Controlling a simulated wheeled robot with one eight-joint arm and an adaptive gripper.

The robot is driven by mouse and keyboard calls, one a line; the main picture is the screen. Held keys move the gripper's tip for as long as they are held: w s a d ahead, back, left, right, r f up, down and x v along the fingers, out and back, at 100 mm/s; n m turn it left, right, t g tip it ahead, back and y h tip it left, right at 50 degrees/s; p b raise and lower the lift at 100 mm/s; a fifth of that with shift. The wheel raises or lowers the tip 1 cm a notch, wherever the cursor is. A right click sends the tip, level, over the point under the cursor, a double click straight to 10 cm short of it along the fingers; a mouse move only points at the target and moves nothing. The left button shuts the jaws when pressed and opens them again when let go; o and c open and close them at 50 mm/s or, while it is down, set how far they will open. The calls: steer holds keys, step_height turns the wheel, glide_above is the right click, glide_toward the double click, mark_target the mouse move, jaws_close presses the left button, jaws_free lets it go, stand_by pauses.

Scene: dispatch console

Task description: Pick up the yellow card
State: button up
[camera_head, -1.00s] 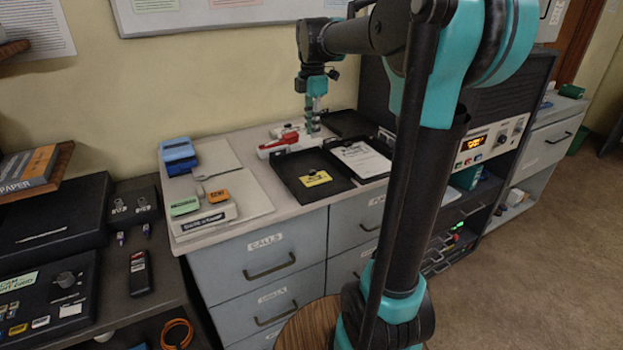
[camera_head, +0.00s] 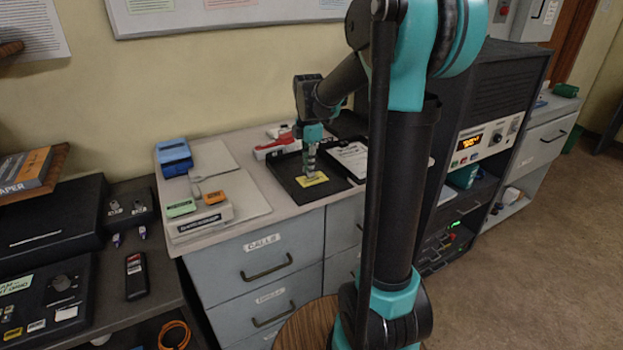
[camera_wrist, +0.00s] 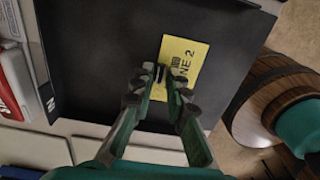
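The yellow card (camera_head: 314,181) lies flat in a black tray (camera_head: 283,174) on the counter, with a small dark knob on it. In the wrist view the card (camera_wrist: 190,60) shows printed text, and its near part is partly covered by my fingertips. My gripper (camera_head: 310,173) points down right over the card. In the wrist view my gripper (camera_wrist: 161,76) has its fingers apart, one on each side of the dark knob. I cannot tell whether the fingertips touch the knob.
A second tray with a white sheet (camera_head: 350,158) stands right of the card's tray. A red and white device (camera_head: 278,146) is behind it. Blue and orange items lie on the counter to the left. A round wooden stool (camera_wrist: 250,100) shows beyond the tray edge.

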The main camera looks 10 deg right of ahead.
steer(key=shift+f, duration=0.2)
jaws_close()
